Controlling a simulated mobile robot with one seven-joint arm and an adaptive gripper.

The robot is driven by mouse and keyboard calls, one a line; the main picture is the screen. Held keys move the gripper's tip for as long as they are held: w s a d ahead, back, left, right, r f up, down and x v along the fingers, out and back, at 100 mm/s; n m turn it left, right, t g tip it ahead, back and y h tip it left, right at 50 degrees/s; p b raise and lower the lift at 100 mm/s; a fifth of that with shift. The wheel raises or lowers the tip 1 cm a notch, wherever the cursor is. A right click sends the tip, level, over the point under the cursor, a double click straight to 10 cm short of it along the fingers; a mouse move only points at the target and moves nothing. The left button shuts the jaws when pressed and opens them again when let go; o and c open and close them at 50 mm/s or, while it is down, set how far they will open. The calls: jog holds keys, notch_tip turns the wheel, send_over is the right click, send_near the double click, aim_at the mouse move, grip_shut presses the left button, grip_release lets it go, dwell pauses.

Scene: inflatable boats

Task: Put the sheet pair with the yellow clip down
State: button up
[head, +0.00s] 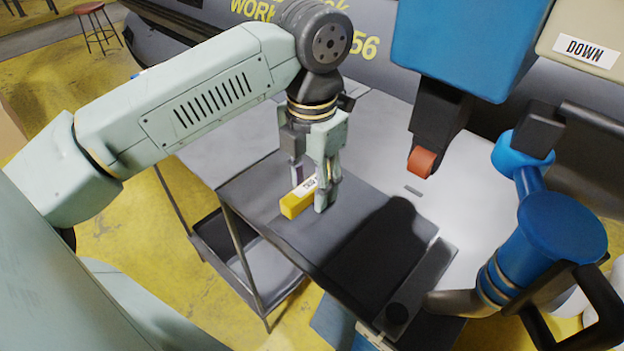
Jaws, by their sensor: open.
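The yellow clip (293,205), a small block with a white printed label, sits on a dark grey sheet (257,198) at the middle of the work surface. The sheet lies flat; I cannot tell from here whether there are two layers. My gripper (311,190) points down over the clip with its fingers open. One finger is on the far left side of the clip and the other on its near right side. The fingers hide part of the clip, and I cannot tell whether they touch it.
A blue machine head (460,45) with a red-orange tip (422,163) hangs to the right of my gripper. A beige box (588,30) marked DOWN is at top right. A blue arm-like device (560,235) stands at right. A grey inflatable boat lies behind.

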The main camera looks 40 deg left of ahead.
notch_tip(320, 180, up, 12)
jog(key=b, duration=0.1)
dwell(0.5)
